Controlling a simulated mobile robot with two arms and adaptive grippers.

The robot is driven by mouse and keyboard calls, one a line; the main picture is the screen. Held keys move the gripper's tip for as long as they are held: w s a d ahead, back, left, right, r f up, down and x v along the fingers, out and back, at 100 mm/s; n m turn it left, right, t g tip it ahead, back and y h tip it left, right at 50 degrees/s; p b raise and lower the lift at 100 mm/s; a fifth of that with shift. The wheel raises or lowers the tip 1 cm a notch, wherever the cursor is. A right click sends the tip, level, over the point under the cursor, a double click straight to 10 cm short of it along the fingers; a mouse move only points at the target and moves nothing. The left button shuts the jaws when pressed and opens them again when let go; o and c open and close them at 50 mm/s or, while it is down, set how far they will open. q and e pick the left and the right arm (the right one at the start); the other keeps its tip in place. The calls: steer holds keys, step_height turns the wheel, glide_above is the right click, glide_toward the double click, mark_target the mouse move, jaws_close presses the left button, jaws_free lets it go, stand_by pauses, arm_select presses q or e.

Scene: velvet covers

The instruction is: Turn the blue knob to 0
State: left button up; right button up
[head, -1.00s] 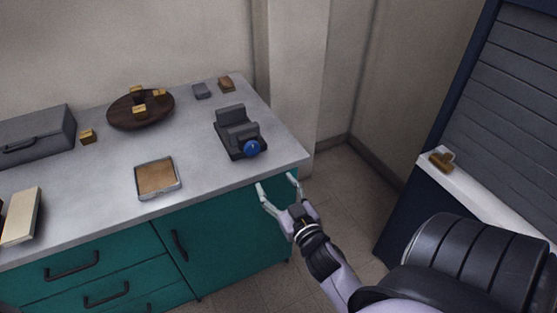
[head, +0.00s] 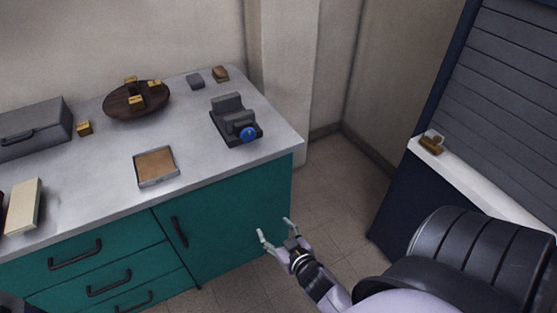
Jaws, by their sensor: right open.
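The blue knob (head: 249,134) is on the front of a dark grey device (head: 232,115) near the right end of the counter. A small pale mark shows on the knob, but its setting is too small to read. My right gripper (head: 275,229) is open and empty. It is in front of the teal cabinet, below the counter's edge in the picture and well apart from the knob. My left gripper is not in view.
The grey counter (head: 203,165) holds a square tray (head: 156,167), a round dark board (head: 118,106) with small brass blocks, a grey case (head: 35,128) and a cream block (head: 23,205). A white ledge (head: 462,181) with a brass item stands at right. Floor between is clear.

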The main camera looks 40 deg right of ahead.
steer(key=shift+g, duration=0.5)
steer(key=shift+s+a+f, duration=0.2)
steer(key=shift+s+f, duration=0.1)
steer(key=shift+f, duration=0.35)
steer(key=shift+s+a+f, duration=0.25)
steer(key=shift+s+f, duration=0.1)
steer(key=shift+f, duration=0.35)
steer(key=shift+s+a+f, duration=0.2)
steer(key=shift+s+f, duration=0.1)
steer(key=shift+f, duration=0.35)
steer(key=s+a+f+n+g+y, duration=0.1)
steer(key=s+a+f+g, duration=0.2)
steer(key=s+f, duration=0.5)
steer(key=s+a+f+g+y, duration=0.1)
steer(key=s+a+f+g, duration=0.15)
steer(key=f, duration=0.85)
steer(key=s+f+g, duration=0.2)
steer(key=s+f, duration=0.2)
steer(key=s, duration=0.3)
steer(key=s+f+n+g, duration=0.1)
steer(key=s+f, duration=0.3)
steer(key=s, duration=0.4)
steer(key=s+f+n+g, duration=0.1)
steer(key=s+f+g, duration=0.2)
steer(key=s, duration=0.4)
steer(key=shift+s+d+f+p, duration=0.15)
steer(key=shift+s+f+p, duration=0.15)
steer(key=shift+f, duration=0.2)
